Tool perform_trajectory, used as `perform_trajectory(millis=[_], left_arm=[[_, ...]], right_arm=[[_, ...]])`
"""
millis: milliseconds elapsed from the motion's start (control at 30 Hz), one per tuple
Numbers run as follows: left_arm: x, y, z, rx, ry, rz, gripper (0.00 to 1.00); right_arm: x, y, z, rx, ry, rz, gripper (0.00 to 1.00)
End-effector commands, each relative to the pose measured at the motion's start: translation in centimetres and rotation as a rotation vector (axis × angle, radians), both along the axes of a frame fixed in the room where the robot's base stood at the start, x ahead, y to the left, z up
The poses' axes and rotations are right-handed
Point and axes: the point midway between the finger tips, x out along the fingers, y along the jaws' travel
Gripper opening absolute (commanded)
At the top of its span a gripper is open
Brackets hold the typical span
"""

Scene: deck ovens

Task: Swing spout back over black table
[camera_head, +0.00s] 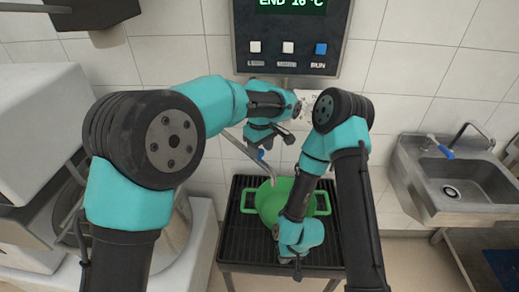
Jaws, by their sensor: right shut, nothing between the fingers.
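The spout (250,156) is a thin metal tube slanting down to the right. Its lower end is over the left part of a green pot (265,209) with two side handles. The pot stands on the black table (232,245), which has a ribbed top. A small blue part (261,154) shows beside the spout, just under my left gripper (272,140). That gripper is above and close to the spout; whether it touches it or is open is unclear. My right gripper (298,270) is shut and empty, low over the table's front, and its arm hides part of the pot.
A control panel (290,64) with a green display and buttons is on the tiled wall behind. A steel sink (455,190) with a blue-handled tap stands at the right. A large pale machine (40,120) stands at the left, partly hidden by my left arm.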

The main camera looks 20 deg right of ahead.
Motion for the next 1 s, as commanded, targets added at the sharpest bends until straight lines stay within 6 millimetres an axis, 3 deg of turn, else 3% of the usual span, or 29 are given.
perform_trajectory(millis=[167,567,767,1000], left_arm=[[0.0,0.0,0.0,0.000,0.001,0.000,0.61],[-0.1,0.1,0.8,0.001,0.003,0.000,0.61],[-0.1,0.1,3.4,0.001,0.003,0.000,0.61],[-0.1,0.0,8.0,0.000,0.001,0.000,0.61]], right_arm=[[0.0,0.0,0.0,0.000,0.000,0.000,0.00],[0.0,0.0,0.0,0.000,0.000,0.000,0.00],[0.0,0.0,0.0,0.000,0.000,0.000,0.00],[0.0,0.0,0.0,0.000,0.000,0.000,0.00]])
